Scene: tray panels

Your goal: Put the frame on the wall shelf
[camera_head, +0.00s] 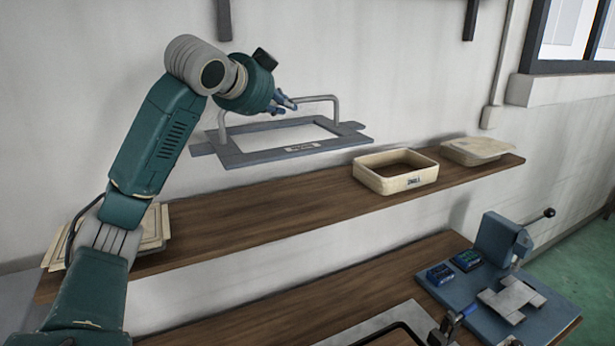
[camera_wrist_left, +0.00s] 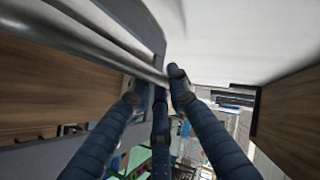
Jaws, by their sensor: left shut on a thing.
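The frame (camera_head: 235,157) is a flat, blue-grey rectangular plate with a large opening, end tabs, a small label and a raised bar handle. It hangs roughly level above the wooden wall shelf (camera_head: 240,212), with a gap below it. My left gripper (camera_head: 287,104) is shut on the frame's handle, near the middle of the bar. In the left wrist view, the fingers (camera_wrist_left: 163,85) close around the grey bar (camera_wrist_left: 110,50), and part of the frame's plate shows behind. My right gripper is not seen.
On the shelf stand a cream open tray (camera_head: 397,183), a lidded cream box (camera_head: 475,151) at the right end and cream panels (camera_head: 155,230) at the left, partly behind my arm. The shelf's middle is clear. A blue fixture (camera_head: 500,240) with a lever sits on the lower bench.

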